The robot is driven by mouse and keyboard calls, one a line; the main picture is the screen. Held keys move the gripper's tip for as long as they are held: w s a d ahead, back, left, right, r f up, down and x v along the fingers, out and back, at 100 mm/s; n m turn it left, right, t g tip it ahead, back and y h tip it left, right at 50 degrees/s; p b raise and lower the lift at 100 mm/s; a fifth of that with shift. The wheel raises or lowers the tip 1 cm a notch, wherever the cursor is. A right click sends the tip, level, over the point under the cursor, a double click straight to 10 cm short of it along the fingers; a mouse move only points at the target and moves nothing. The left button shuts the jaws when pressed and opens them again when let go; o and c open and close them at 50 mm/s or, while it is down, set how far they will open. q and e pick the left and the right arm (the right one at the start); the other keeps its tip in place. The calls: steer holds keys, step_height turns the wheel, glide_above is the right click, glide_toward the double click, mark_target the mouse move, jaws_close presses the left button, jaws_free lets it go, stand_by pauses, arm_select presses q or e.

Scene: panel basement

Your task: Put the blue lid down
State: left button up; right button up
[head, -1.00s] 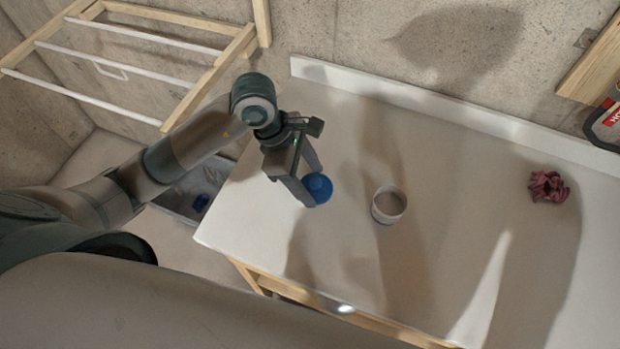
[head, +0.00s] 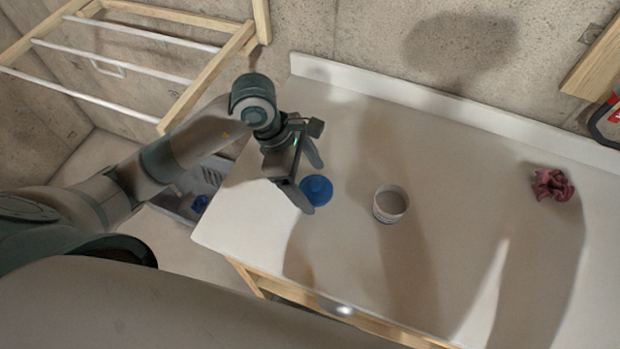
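The blue lid (head: 319,190) is a round blue disc on the white worktop (head: 460,180), left of the white cup (head: 390,204). My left gripper (head: 314,187) is open at the lid, with one finger at its near left edge and the other at its far side. The fingers stand apart from each other; whether one still touches the lid I cannot tell. The cup stands upright and uncovered. My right gripper does not show.
A crumpled dark red cloth (head: 552,185) lies at the right of the worktop. A grey crate (head: 205,180) with blue things stands below the left edge. A wooden drying rack (head: 210,80) hangs at upper left. The worktop between cup and cloth is clear.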

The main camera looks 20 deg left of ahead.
arm_select(q)
steer(key=shift+r, duration=0.15)
steer(key=shift+r+p, duration=0.7)
steer(key=shift+p, duration=0.35)
steer(key=shift+a+r+b, duration=0.35)
steer(key=shift+r+b, duration=0.1)
steer(key=shift+b, duration=0.25)
steer(key=b+v, duration=0.2)
steer(key=v, duration=0.8)
steer(key=shift+r, duration=0.2)
steer(key=shift+s+a, duration=0.1)
steer(key=shift+s, duration=0.15)
